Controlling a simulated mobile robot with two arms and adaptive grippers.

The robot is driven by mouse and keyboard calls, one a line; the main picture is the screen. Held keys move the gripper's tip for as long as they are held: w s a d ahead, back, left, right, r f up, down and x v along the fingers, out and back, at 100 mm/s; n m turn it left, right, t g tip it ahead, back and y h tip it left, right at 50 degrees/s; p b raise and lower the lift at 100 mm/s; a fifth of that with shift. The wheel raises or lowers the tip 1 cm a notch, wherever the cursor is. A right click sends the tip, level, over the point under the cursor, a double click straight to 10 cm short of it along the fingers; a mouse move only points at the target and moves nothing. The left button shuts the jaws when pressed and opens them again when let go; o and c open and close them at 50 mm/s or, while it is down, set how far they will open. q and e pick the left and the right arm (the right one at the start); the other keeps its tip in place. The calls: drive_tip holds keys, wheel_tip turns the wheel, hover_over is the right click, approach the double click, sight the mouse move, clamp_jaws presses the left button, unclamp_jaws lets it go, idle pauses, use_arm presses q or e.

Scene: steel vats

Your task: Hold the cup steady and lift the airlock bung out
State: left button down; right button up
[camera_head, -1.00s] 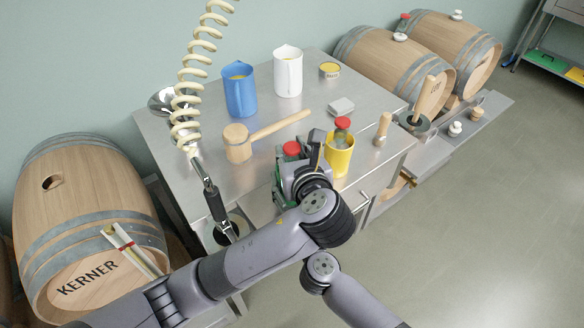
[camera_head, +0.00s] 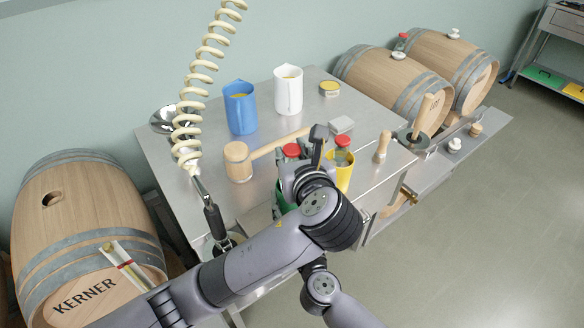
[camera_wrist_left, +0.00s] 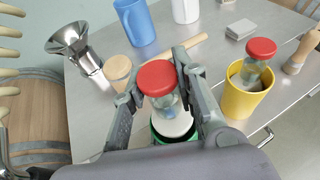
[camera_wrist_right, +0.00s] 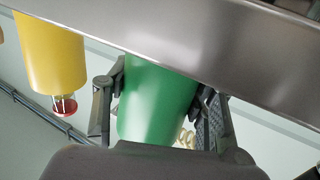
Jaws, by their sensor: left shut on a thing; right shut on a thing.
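The airlock bung, with a red cap, clear body and pale bung (camera_wrist_left: 172,124), stands upright between the fingers of my left gripper (camera_wrist_left: 165,92), which is shut on it. Its red cap also shows in the head view (camera_head: 291,150). The green cup (camera_wrist_right: 155,100) is held by my right gripper (camera_wrist_right: 158,98), shut on its sides. The cup's rim shows just under the pale bung in the left wrist view; I cannot tell whether the bung is clear of it. In the head view my left arm hides most of the cup and my right gripper.
A yellow cup (camera_wrist_left: 243,100) with another red-capped airlock (camera_wrist_left: 257,60) stands close on the right. A mallet (camera_head: 238,162), blue jug (camera_head: 240,108) and white jug (camera_head: 288,90) are on the steel table (camera_head: 205,150). A coiled hose (camera_head: 186,130) hangs at left.

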use_arm(q)
wheel_tip(320, 180, up, 14)
drive_tip(key=shift+f, duration=0.25)
use_arm(e)
drive_tip(key=shift+f, duration=0.1)
drive_tip(key=o, duration=1.2)
